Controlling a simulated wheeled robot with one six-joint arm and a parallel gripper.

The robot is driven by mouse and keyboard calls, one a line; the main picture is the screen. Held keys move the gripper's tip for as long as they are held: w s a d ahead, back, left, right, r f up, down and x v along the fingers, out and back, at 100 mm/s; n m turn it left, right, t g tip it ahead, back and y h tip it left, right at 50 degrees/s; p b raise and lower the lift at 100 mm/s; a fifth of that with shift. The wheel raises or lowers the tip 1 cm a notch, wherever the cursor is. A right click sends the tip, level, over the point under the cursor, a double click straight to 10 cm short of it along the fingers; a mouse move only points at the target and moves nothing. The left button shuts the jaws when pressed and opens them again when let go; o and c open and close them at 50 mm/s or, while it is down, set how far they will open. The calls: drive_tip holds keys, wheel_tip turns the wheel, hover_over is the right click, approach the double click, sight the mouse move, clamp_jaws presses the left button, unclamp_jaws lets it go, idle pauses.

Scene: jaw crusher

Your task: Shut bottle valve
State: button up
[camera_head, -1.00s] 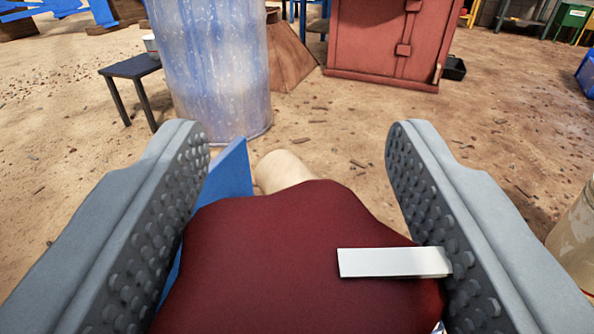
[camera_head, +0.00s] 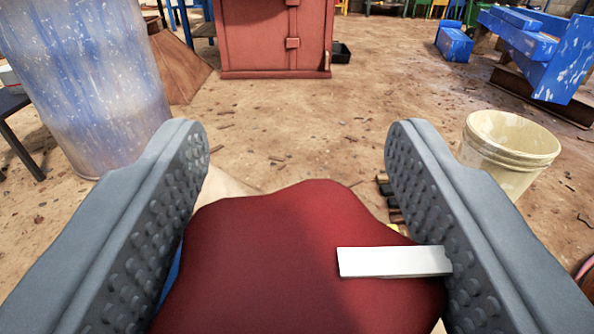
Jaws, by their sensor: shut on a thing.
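A dark red, lobed knob (camera_head: 290,255), apparently the valve's hand knob, fills the lower middle of the head camera view. A white strip (camera_head: 395,261) lies across its right side and reaches the right jaw. My gripper (camera_head: 297,180) has one grey studded jaw on each side of the knob and is shut on it. The knob hides most of what is under it, so the valve body and the bottle cannot be made out. A beige surface (camera_head: 224,188) shows beside the left jaw.
A blue-and-white worn drum (camera_head: 90,85) stands at the upper left, by a dark table (camera_head: 15,110). A red cabinet (camera_head: 275,35) stands at the back. A cream bucket (camera_head: 505,150) is at the right, before blue beams (camera_head: 535,45). Sandy ground between is mostly open.

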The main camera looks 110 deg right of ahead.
sight(292, 196)
drive_tip(key=o, duration=1)
drive_tip(key=shift+c, duration=0.2)
wheel_tip(292, 196, up, 10)
